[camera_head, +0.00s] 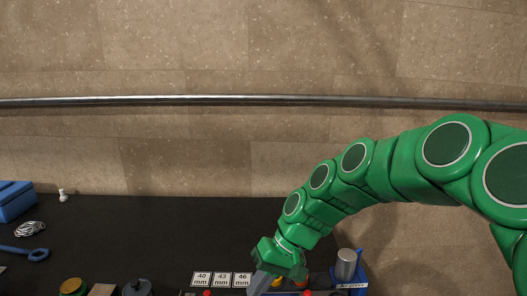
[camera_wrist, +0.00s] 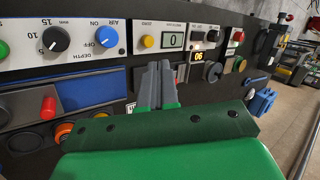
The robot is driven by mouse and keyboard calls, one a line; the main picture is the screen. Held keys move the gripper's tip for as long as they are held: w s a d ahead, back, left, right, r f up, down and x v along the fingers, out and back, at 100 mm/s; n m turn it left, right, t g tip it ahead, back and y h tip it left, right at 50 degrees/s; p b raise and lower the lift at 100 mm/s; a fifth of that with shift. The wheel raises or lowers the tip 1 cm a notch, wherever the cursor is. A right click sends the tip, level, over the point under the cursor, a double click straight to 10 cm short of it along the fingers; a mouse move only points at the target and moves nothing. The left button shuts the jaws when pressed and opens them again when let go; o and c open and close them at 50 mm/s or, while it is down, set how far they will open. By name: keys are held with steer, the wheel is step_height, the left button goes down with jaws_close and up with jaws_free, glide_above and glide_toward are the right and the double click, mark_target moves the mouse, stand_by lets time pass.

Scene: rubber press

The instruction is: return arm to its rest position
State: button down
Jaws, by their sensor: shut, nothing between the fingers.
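My green arm reaches in from the right in the head view and bends down toward the front of the black bench. My gripper (camera_head: 258,287) points downward at the bottom edge of that view, just in front of the white size cards. In the wrist view my gripper (camera_wrist: 158,67) has its two grey fingers together with nothing between them. The fingers point toward a control panel (camera_wrist: 165,41) with knobs, buttons and small displays. How far they are from the panel I cannot tell.
Size cards (camera_head: 221,279) stand near my gripper. A metal cylinder (camera_head: 346,264) stands in a blue holder to its right. A blue box (camera_head: 14,200), a coiled cord (camera_head: 30,229) and a blue tool (camera_head: 38,254) lie at left. The bench's back middle (camera_head: 160,225) is clear.

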steer(key=s+d+m+h, duration=0.1)
steer(key=s+d+h, duration=0.2)
steer(key=s+d, duration=0.5)
steer(key=s+d+m+h, duration=0.2)
steer(key=s+d, duration=0.6)
steer(key=s, duration=0.6)
steer(key=shift+s+r+m+h, duration=0.15)
steer(key=shift+m+h, duration=0.15)
steer(key=shift+h, duration=0.4)
steer(key=shift+d, duration=0.1)
